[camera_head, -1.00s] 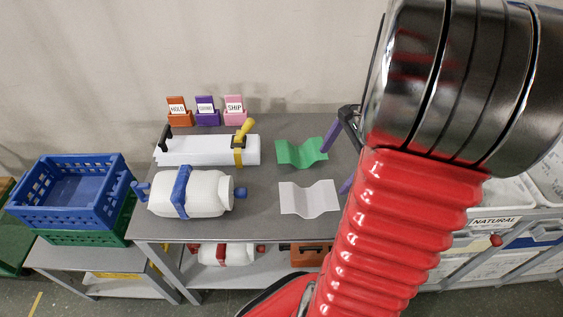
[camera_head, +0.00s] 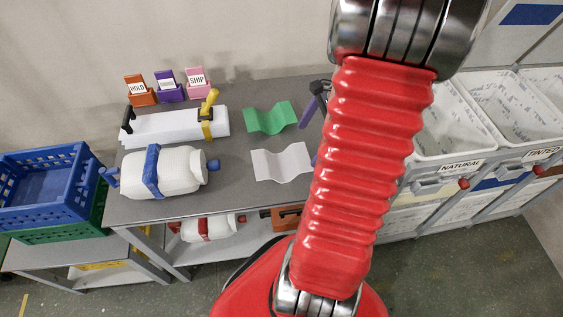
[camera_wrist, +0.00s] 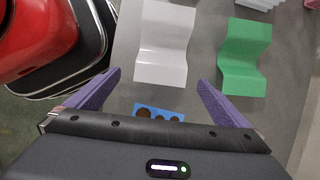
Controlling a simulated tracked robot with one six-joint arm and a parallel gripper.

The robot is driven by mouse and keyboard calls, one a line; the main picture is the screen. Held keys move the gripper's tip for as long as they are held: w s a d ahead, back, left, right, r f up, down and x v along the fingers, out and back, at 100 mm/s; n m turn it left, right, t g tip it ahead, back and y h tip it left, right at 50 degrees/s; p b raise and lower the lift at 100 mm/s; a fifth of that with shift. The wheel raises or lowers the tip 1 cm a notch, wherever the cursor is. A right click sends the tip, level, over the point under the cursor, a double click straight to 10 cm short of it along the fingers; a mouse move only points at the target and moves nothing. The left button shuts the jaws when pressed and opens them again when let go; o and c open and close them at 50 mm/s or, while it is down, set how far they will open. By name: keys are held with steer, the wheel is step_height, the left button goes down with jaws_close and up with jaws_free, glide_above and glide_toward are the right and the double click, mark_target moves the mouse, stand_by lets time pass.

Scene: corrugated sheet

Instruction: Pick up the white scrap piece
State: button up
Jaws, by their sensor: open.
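The white scrap piece (camera_head: 282,163) is a small wavy corrugated sheet lying on the grey table, in front of a green wavy piece (camera_head: 270,119). In the wrist view the white scrap piece (camera_wrist: 164,45) lies ahead of my gripper (camera_wrist: 158,85), between the lines of its two purple fingers. The green piece (camera_wrist: 244,56) lies to its right, apart from it. My gripper is open and empty, and the fingers do not touch the white piece. In the head view my gripper (camera_head: 313,128) is mostly hidden behind my red arm.
A white jug-like container (camera_head: 178,172) and a clamped white sheet stack (camera_head: 170,128) are on the table's left. Label holders (camera_head: 170,91) stand behind. A blue crate (camera_head: 45,188) is at left; bins marked NATURAL (camera_head: 460,165) and TINTED are at right. A blue card (camera_wrist: 158,112) shows near my fingers.

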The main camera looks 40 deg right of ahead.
mark_target(298, 157)
steer(key=shift+x, duration=2.15)
steer(key=shift+w+x, duration=0.2)
steer(key=shift+x, duration=2.45)
steer(key=shift+d, duration=0.15)
steer(key=c, duration=0.9)
